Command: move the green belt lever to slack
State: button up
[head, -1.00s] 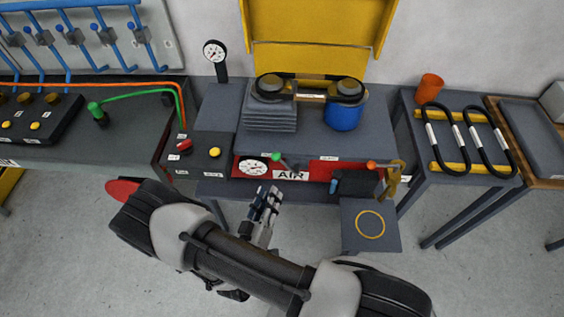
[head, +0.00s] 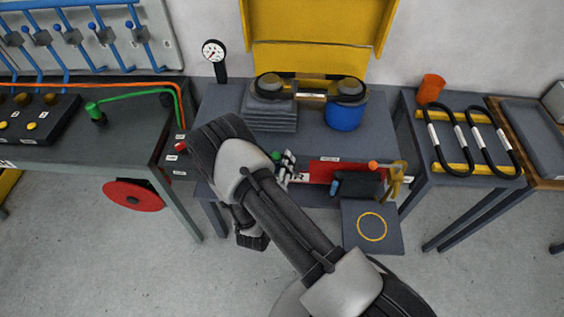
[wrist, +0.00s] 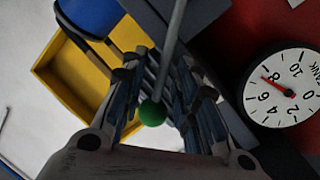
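The green belt lever shows in the wrist view as a round green knob (wrist: 152,113) on a thin grey rod. In the head view its green knob (head: 276,156) is at the front of the machine bench, partly hidden by my arm. My gripper (head: 287,168) is at the lever. In the wrist view my gripper (wrist: 162,88) is open, with one finger on each side of the knob and rod; gaps show, and contact cannot be made out. The slack marking cannot be read.
A red panel (head: 327,171) lies behind my gripper. An orange-knobbed lever (head: 373,165) and a brass-coloured hook shape (head: 396,182) are to its right. A dial gauge (wrist: 283,90) is close on the right in the wrist view. A blue pot (head: 344,116) stands on the bench.

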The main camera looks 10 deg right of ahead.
jog(key=shift+c, duration=0.5)
jog(key=c, duration=0.6)
grip_shut()
